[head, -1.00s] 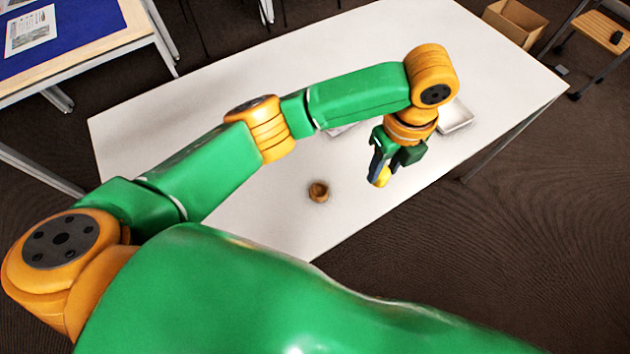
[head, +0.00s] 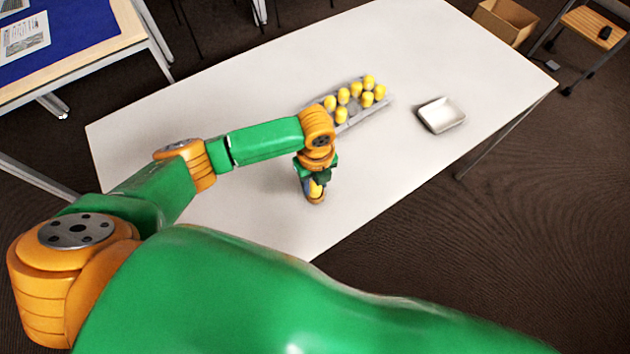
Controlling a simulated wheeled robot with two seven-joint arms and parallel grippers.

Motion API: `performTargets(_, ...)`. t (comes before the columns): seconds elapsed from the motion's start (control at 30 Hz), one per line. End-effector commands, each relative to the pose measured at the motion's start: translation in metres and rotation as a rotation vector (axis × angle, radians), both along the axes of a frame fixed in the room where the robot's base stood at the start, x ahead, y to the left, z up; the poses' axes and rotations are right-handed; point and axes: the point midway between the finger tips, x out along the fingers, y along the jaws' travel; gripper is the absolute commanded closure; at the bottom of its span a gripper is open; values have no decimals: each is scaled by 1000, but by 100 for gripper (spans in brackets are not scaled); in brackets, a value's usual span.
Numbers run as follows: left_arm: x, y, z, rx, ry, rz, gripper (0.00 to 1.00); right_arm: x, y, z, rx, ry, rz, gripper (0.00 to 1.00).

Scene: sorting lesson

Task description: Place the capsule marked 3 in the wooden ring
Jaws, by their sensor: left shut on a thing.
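My left gripper (head: 314,186) is shut on a yellow capsule (head: 316,189), held upright at the wooden ring (head: 316,200). The small brown ring stands on the white table, mostly hidden behind the gripper and capsule. I cannot tell whether the capsule's lower end is inside the ring or just above it. No number can be read on the capsule. My right gripper is not in view.
A grey rack (head: 371,116) with several yellow capsules stands behind the gripper on the white table (head: 230,112). An empty white tray (head: 441,114) is to the right. The table's front right part is clear. A cardboard box (head: 505,20) is on the floor beyond.

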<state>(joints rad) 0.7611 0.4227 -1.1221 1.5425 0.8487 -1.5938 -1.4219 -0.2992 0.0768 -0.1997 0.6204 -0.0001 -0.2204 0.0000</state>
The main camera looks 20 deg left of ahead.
Motion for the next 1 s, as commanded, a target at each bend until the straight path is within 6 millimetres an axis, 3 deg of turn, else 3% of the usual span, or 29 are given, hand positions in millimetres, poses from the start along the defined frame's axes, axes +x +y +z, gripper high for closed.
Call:
performTargets(0.3, 0, 0, -4, -1, 1, 0, 72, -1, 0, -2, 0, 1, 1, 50)
performTargets(0.33, 0, 0, -3, -1, 0, 0, 52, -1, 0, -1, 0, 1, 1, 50)
performTargets(0.4, 0, 0, -2, -1, 0, 0, 33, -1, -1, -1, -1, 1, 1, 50)
performTargets(0.7, 0, 0, -1, 0, 0, 1, 30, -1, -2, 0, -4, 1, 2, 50)
performTargets(0.83, 1, -1, 18, -3, -1, 1, 30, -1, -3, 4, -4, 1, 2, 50)
performTargets(1.0, 2, -1, 68, -2, -6, -1, 30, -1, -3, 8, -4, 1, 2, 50)
